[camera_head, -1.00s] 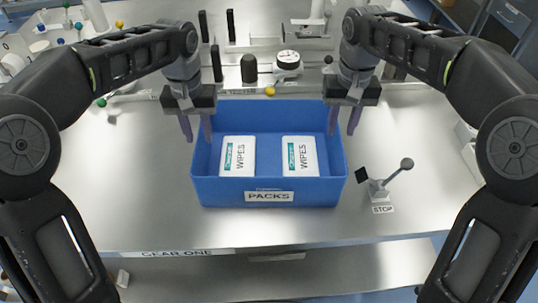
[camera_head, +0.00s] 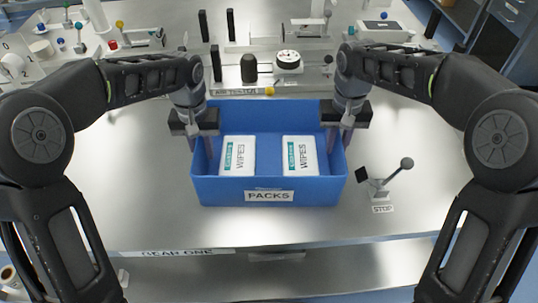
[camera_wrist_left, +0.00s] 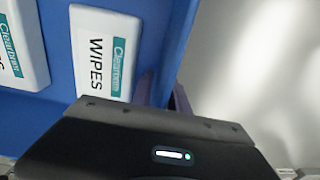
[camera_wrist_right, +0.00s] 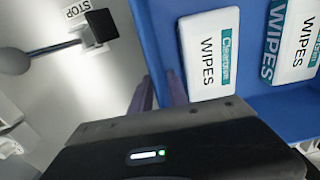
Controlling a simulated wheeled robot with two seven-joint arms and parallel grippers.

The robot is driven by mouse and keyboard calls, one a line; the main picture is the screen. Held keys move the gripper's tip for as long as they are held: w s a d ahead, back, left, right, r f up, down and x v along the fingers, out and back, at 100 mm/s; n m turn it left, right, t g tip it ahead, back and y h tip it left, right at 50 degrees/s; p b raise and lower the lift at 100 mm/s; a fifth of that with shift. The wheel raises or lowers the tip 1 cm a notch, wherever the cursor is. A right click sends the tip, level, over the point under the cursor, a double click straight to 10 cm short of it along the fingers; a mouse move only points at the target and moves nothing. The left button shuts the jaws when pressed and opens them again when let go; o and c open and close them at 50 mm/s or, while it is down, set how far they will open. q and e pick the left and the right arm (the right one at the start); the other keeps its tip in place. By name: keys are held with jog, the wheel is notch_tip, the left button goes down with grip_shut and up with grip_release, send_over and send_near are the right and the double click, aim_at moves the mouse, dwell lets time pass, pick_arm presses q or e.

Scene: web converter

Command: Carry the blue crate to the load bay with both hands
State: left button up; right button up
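The blue crate (camera_head: 220,190) stands upright on the metal table and carries a PACKS label on its front. Two white packs of wipes, a left one (camera_head: 238,156) and a right one (camera_head: 300,156), lie inside it. My left gripper (camera_head: 200,145) is at the crate's left wall, its fingers apart with one inside and one outside the rim; the left wrist view shows this too (camera_wrist_left: 163,92). My right gripper (camera_head: 340,142) straddles the right wall in the same way, also in the right wrist view (camera_wrist_right: 160,90). Whether the fingers touch the walls is unclear.
A small lever stand (camera_head: 378,186) with a STOP label (camera_head: 383,209) is close to the crate's right side. A tester with a dial (camera_head: 288,60) stands behind the crate. The table left of the crate and in front of it is clear.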

pick_arm(q)
grip_shut()
pick_arm(e)
grip_shut()
pick_arm(q)
jog(key=shift+r, duration=0.1)
pick_arm(e)
jog(key=shift+r, duration=0.1)
dwell(0.7)
